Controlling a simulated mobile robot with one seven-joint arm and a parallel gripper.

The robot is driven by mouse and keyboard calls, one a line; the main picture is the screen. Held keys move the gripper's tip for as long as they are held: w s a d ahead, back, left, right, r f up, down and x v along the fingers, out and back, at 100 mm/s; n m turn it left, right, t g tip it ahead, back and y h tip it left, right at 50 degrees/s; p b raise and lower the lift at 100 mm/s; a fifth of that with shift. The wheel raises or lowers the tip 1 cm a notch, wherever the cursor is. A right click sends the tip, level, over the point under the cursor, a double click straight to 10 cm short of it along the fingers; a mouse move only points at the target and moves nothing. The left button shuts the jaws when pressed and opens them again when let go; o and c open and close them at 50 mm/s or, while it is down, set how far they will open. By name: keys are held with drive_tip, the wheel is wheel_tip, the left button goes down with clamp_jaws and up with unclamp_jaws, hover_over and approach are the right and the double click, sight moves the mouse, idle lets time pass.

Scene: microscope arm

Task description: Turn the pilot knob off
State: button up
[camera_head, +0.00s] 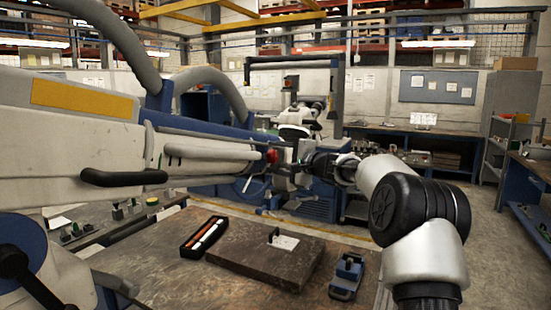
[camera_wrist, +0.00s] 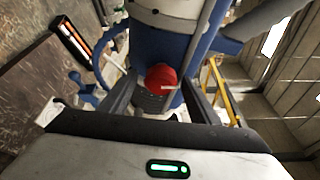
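A round red knob (camera_head: 271,156) sits at the end of the grey and blue machine arm (camera_head: 205,150), left of my gripper in the head view. In the wrist view the red knob (camera_wrist: 162,76) shows between my two dark fingers, on the blue machine part. No other knob stands out clearly as the pilot knob. My gripper (camera_head: 291,162) points left at the knob in the head view. In the wrist view my gripper (camera_wrist: 159,86) is open, with one finger on each side of the knob. I cannot tell whether the fingertips touch it.
Below stands a worn workbench with a dark flat plate (camera_head: 262,255), a black tray (camera_head: 203,236) of light and orange rods, and a small blue clamp (camera_head: 346,276). A black handle (camera_head: 122,177) juts from the machine arm at left. Open floor lies at right.

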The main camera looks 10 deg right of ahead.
drive_tip(key=b+v, duration=0.4)
drive_tip(key=v, duration=1.3)
drive_tip(key=shift+s, duration=0.15)
drive_tip(key=shift+r, duration=0.15)
